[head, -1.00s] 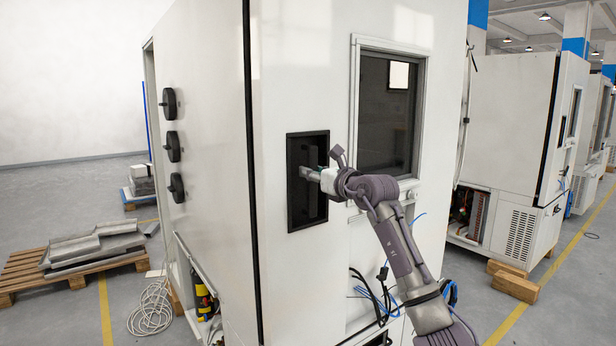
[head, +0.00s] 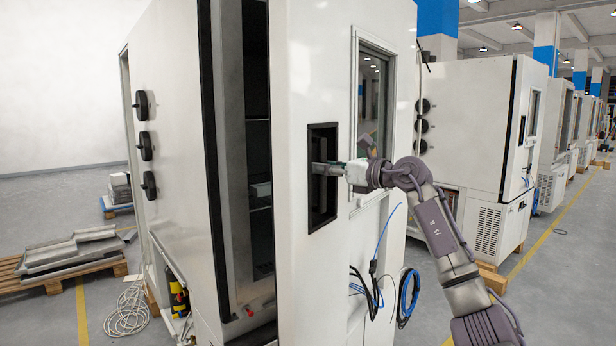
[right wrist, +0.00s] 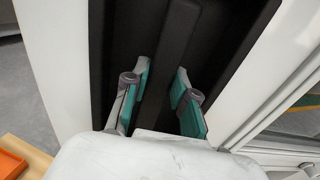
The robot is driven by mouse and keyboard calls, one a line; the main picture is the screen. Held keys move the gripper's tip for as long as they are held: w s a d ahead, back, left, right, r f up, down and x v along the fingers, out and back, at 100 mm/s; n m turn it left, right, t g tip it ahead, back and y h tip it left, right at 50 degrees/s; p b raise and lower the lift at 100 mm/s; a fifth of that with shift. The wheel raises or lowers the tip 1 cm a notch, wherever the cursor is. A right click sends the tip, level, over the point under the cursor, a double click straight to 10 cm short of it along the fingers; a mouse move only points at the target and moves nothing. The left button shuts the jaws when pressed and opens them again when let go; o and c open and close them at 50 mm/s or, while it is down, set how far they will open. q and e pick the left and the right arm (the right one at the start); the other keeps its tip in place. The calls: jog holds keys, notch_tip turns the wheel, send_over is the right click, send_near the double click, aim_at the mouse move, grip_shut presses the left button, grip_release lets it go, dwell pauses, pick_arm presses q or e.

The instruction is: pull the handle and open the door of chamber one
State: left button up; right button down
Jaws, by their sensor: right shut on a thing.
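The white door (head: 300,270) of the near chamber (head: 178,130) stands partly open, with a dark gap along its left side showing the inside of the chamber. The black recessed handle (head: 323,205) is on the door's front, left of the window (head: 375,95). My right gripper (head: 318,168) reaches into the recess from the right. In the right wrist view its teal-padded fingers (right wrist: 160,90) are on both sides of the black handle bar (right wrist: 172,70), shut on it. My left gripper is not in view.
More white chambers (head: 478,140) stand in a row at the right, with an aisle between. Blue and black cables (head: 405,300) hang from the door's lower front. A pallet with metal sheets (head: 70,255) and a cable coil (head: 130,308) lie on the floor at left.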

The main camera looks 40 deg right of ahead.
jog(key=s+d+b, duration=0.2)
jog(key=s+b, duration=0.2)
jog(key=s, duration=0.3)
jog(key=s+d+r+n+y+b, duration=0.1)
jog(key=s+d+b, duration=0.2)
jog(key=s, duration=0.3)
jog(key=shift+s+d+y+b, duration=0.2)
jog(key=shift+s+y+b, duration=0.15)
jog(key=shift+b, duration=0.35)
jog(key=c, duration=1.4)
grip_release()
jog(key=shift+w+a+r, duration=0.1)
jog(key=shift+w+a, duration=0.05)
jog(key=shift+w, duration=0.15)
jog(key=shift+o, duration=1.4)
jog(key=shift+w+a, duration=0.1)
jog(key=shift+w, duration=0.15)
jog(key=shift+o, duration=1)
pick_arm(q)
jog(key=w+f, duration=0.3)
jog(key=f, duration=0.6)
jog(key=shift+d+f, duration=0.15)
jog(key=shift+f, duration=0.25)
pick_arm(e)
jog(key=v, duration=1.2)
jog(key=shift+s+f, duration=0.2)
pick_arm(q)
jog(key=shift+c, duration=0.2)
